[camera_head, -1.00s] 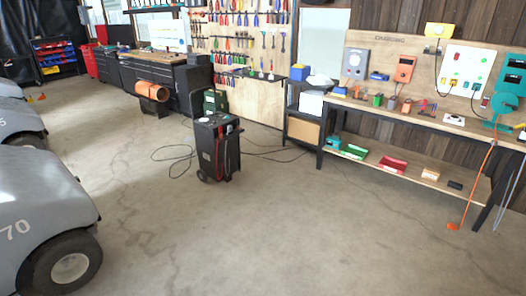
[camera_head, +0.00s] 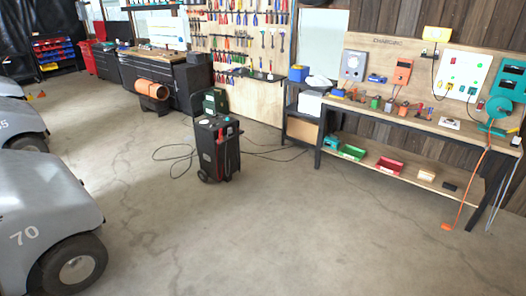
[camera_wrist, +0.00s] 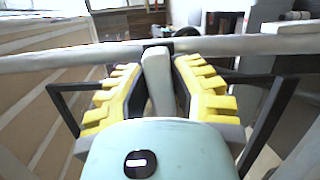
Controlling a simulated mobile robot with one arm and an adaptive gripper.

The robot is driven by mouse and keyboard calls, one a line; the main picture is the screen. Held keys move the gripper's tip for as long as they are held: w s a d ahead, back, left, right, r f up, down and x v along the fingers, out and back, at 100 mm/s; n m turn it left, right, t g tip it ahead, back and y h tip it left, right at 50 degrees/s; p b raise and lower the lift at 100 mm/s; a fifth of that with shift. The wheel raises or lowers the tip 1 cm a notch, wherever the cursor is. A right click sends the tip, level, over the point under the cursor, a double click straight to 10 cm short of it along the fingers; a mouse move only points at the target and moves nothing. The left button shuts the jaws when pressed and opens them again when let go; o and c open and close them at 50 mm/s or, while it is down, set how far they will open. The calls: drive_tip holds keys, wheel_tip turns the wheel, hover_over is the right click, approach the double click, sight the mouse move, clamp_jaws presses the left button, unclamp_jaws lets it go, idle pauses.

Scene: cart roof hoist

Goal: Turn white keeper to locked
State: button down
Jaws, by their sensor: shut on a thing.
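In the wrist view, a white upright keeper (camera_wrist: 157,82) stands between the yellow ridged fingers of my gripper (camera_wrist: 158,68). The fingers are shut on it from left and right. A pale grey bar (camera_wrist: 235,45) crosses the wrist view just beyond the fingertips, and the keeper's top overlaps it. The keeper's lower end is hidden behind the pale front of my gripper. I cannot tell from this view whether it sits in its locked position. Neither the keeper nor my gripper shows in the head view.
Grey carts (camera_head: 45,215) stand at the left. A black wheeled charger (camera_head: 218,150) with a loose cable on the floor stands mid-room. A workbench (camera_head: 410,120) with charging gear lines the right. An orange cord (camera_head: 470,190) hangs to the floor. The front concrete floor is clear.

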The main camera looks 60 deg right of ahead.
drive_tip(key=shift+m+p, duration=0.45)
drive_tip(key=shift+m, duration=0.15)
drive_tip(key=c, duration=0.8)
unclamp_jaws()
drive_tip(key=v, duration=1.2)
drive_tip(key=shift+r, duration=0.2)
